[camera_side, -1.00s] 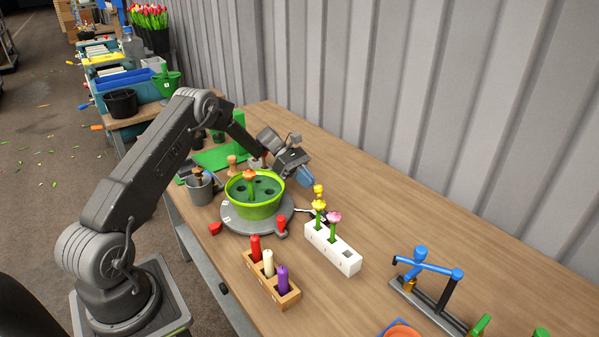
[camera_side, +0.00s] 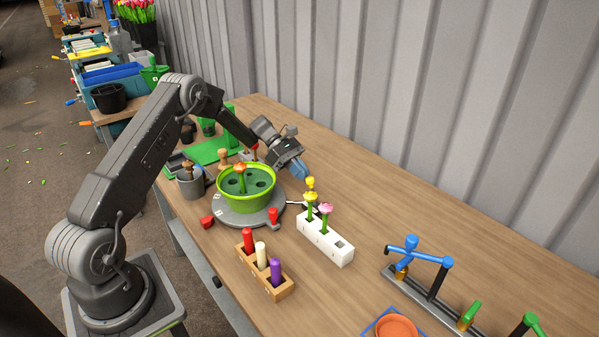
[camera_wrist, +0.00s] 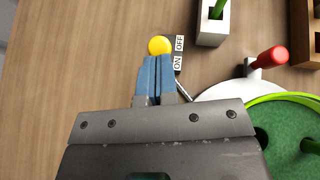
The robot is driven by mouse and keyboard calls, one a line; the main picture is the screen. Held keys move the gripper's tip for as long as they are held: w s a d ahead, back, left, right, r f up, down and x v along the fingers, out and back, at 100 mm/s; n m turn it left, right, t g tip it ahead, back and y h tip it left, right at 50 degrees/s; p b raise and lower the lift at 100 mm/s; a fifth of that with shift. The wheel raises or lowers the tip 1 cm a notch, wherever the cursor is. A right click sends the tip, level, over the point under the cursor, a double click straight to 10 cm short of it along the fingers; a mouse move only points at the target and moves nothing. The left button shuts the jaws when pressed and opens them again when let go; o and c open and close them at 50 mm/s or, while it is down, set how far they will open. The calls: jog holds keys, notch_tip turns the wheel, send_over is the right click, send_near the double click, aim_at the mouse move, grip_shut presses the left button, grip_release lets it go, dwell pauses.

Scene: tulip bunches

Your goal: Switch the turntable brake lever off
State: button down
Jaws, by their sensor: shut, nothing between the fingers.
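The brake lever has a yellow round knob (camera_wrist: 159,45), which also shows in the side view (camera_side: 310,182). In the wrist view the knob appears beside the small OFF label (camera_wrist: 180,43), with the ON label (camera_wrist: 178,62) just below it. The fingers cover part of the lever, so its exact setting is hard to tell. My gripper (camera_wrist: 157,58) is shut and empty, its blue fingertips right at the knob's edge; whether they touch is unclear. In the side view my gripper (camera_side: 301,170) is behind the turntable (camera_side: 238,217), close to the knob.
A green pot (camera_side: 243,202) stands on the turntable, with a red-handled clamp (camera_side: 273,216) at its edge. A white block (camera_side: 338,252) holding flowers is near the lever. A wooden rack (camera_side: 268,287) stands in front. The table toward the back wall is clear.

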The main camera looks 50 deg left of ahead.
jog(key=shift+d+r, duration=0.1)
jog(key=shift+d+r+y, duration=0.4)
jog(key=shift+d+y, duration=0.35)
jog(key=shift+y, duration=0.15)
jog(key=shift+d+r+y, duration=0.2)
jog(key=shift+d+y, duration=0.3)
jog(key=shift+y, duration=0.05)
jog(key=shift+d+r+y, duration=0.15)
jog(key=shift+d+y, duration=0.3)
jog(key=shift+y, duration=0.1)
jog(key=shift+d+y, duration=0.8)
jog(key=shift+d, duration=0.4)
jog(key=shift+r, duration=0.1)
notch_tip(320, 180, up, 9)
send_over(309, 179)
jog(key=s+a, duration=0.2)
jog(key=shift+w, duration=0.25)
